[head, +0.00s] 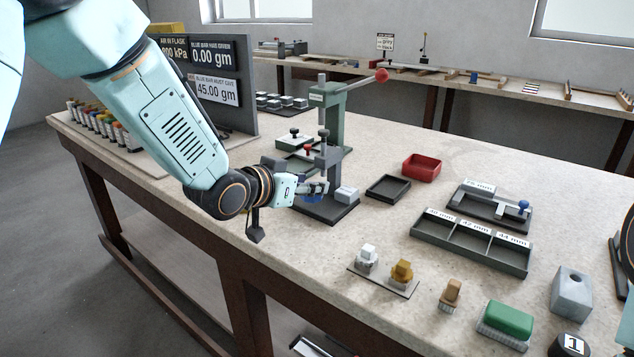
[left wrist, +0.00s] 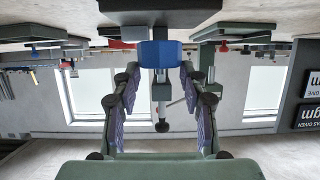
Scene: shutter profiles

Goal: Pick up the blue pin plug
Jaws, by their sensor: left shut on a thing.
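The blue pin plug (left wrist: 160,54) sits between the fingertips of my left gripper (left wrist: 160,75) in the left wrist view. Its sides touch both fingers, and the gripper is shut on it. Only a small blue part of the plug (head: 312,199) shows there beneath the fingers. Whether the plug still touches the base is hard to tell. My right gripper is out of view.
An empty black tray (head: 388,187), a red bin (head: 422,167) and a labelled three-part tray (head: 470,247) lie to the right. Brushes (head: 507,320) line the front edge.

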